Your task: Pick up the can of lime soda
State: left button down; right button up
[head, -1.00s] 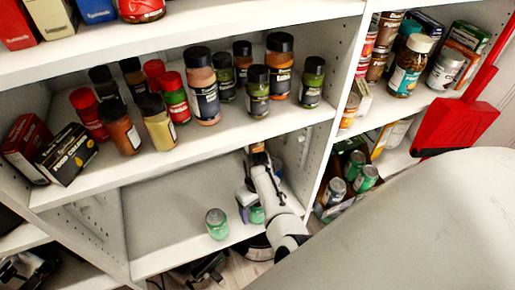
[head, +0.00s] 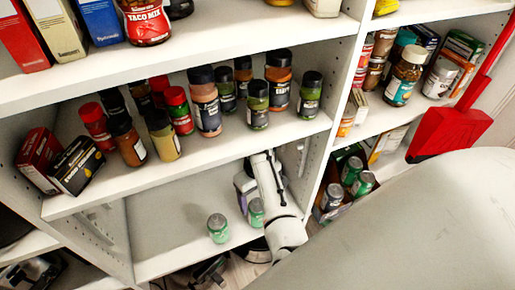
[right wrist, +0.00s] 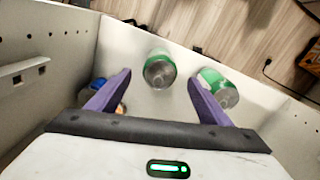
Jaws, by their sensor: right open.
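A green can with a silver top (head: 218,228) stands upright near the front edge of the lower shelf in the head view. A second green can (head: 256,213) stands to its right, partly hidden by my right arm. Two green cans show in the right wrist view: one (right wrist: 160,69) ahead between the fingers, one (right wrist: 218,88) beside the right-hand finger. I cannot read their labels. My right gripper (right wrist: 158,77) is open, its purple fingers apart with nothing gripped. It also shows in the head view (head: 244,190), low over the shelf. My left gripper is not in view.
Spice jars (head: 205,102) fill the shelf above. The lower shelf's left part (head: 165,225) is clear. A blue and orange item (right wrist: 98,84) is partly hidden behind the left-hand finger. A side wall (head: 309,165) separates a bay holding more cans (head: 352,170).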

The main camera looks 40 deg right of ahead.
aim_at(363, 183)
jog(key=k, duration=1)
